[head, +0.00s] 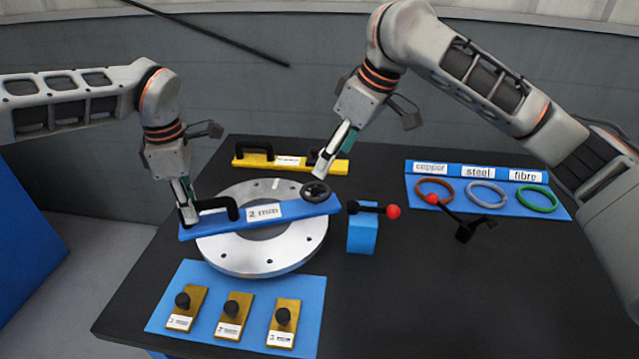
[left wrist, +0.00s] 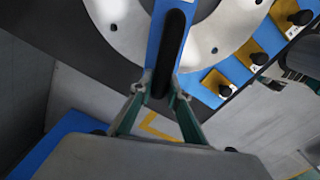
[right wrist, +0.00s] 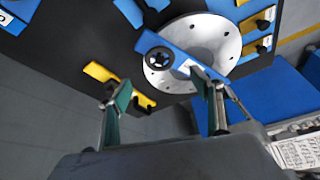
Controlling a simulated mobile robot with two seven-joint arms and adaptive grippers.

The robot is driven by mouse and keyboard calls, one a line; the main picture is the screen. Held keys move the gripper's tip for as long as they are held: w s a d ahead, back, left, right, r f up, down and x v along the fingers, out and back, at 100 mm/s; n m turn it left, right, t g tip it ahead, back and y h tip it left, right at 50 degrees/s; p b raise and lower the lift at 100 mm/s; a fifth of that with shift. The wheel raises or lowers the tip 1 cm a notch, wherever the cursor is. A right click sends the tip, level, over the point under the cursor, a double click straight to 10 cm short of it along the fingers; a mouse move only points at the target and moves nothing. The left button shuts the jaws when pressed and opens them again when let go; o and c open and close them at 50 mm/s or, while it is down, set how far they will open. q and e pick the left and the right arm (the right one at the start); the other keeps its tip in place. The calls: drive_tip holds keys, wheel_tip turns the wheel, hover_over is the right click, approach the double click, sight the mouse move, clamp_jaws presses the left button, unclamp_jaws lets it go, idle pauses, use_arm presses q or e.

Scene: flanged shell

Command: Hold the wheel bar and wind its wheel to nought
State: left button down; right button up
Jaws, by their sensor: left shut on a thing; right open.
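The blue wheel bar (head: 285,210), labelled "2 mm", lies across the silver flange ring (head: 240,262). It has a black handle at its left end and a black handwheel (head: 315,191) at its right end. My left gripper (head: 188,216) is shut on the black handle; the left wrist view shows the handle (left wrist: 168,55) between its fingers. My right gripper (head: 322,172) is open just above the wheel. The right wrist view shows the wheel (right wrist: 158,59) beyond its spread fingers, not between them. The wheel's reading cannot be made out.
A yellow bar (head: 318,165) lies behind the ring. A blue block with a red-knobbed lever (head: 361,235) stands right of the wheel. Copper, steel and fibre rings lie on a blue board (head: 415,200). Several brass knobbed plates lie on a blue mat (head: 205,332) in front.

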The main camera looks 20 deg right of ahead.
sight(316, 190)
drive_tip(key=x, duration=0.9)
drive_tip(key=shift+w+a+f, duration=0.1)
drive_tip(key=shift+w+f, duration=0.05)
drive_tip(key=shift+f, duration=0.25)
drive_tip(key=c, duration=1.1)
